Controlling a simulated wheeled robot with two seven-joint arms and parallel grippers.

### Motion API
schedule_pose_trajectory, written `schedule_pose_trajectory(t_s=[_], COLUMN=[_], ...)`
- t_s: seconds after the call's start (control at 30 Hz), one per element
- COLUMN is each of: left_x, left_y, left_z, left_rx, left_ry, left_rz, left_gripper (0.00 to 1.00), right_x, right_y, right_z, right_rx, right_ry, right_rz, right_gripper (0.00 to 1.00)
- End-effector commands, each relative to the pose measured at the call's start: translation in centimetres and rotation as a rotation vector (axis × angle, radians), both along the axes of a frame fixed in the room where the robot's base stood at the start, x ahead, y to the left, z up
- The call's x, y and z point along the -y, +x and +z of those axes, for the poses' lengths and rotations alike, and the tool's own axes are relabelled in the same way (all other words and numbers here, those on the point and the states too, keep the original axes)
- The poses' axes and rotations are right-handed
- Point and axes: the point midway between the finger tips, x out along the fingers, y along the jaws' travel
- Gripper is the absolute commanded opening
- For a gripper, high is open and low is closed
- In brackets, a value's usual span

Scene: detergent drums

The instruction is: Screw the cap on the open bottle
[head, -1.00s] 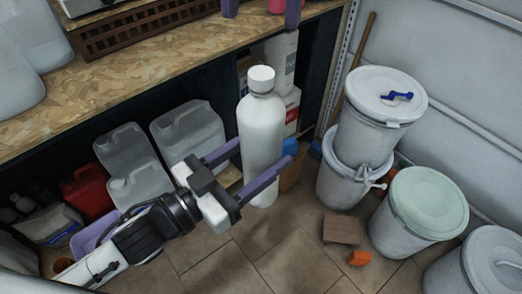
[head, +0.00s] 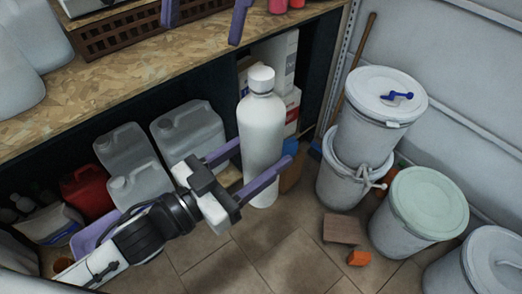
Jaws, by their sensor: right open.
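A tall white bottle (head: 262,125) is upright near the middle of the head view. A white cap (head: 261,80) sits on top of its neck; I cannot tell how tightly. What the bottle's base rests on is unclear.
A chipboard worktop (head: 130,85) with a brown crate (head: 105,40) lies behind. Clear jugs (head: 187,130) and a red canister (head: 85,190) stand below it. White drums (head: 370,110) stand at right, one with a green lid (head: 428,203). A brown block (head: 343,229) lies on the tiled floor.

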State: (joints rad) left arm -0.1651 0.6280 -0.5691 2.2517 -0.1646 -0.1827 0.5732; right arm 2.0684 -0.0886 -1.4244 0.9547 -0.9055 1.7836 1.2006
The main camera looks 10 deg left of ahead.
Motion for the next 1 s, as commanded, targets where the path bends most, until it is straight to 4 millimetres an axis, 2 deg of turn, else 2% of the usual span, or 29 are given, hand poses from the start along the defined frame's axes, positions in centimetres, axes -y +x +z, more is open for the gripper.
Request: schedule_pose_trajectory(t_s=[0.03,0.1,0.2,0.37,0.5,0.67,0.77,0.87,1.0], left_x=[0.1,0.1,0.1,0.1,0.1,0.1,0.1,0.1,0.1], left_y=[0.0,0.0,0.0,0.0,0.0,0.0,0.0,0.0,0.0], left_z=[0.4,0.5,0.5,0.5,0.5,0.5,0.5,0.5,0.5], left_rx=[0.01,0.01,0.01,0.01,0.01,0.01,0.01,0.01,0.01], left_ry=[-0.006,-0.006,-0.006,-0.006,-0.006,-0.006,-0.006,-0.006,-0.006], left_rz=[-0.002,-0.002,-0.002,-0.002,-0.002,-0.002,-0.002,-0.002,-0.002], left_gripper=[0.0,0.0,0.0,0.0,0.0,0.0,0.0,0.0,0.0], right_x=[-1.6,-3.8,-6.3,-8.7,-8.8,-6.7,-4.3,-1.2,4.1], right_y=[-1.0,-2.4,-4.2,-5.5,-4.4,-0.5,3.0,6.8,12.2], right_z=[-1.3,-2.0,-1.9,0.2,2.9,5.2,5.5,4.7,1.4], right_rx=[-0.074,-0.157,-0.265,-0.403,-0.483,-0.52,-0.513,-0.485,-0.412], right_ry=[0.099,0.252,0.485,0.87,1.205,1.558,1.746,1.902,2.052], right_rz=[0.066,0.145,0.226,0.265,0.207,0.039,-0.118,-0.31,-0.624], right_gripper=[0.47,0.47,0.47,0.47,0.47,0.47,0.47,0.47,0.47])
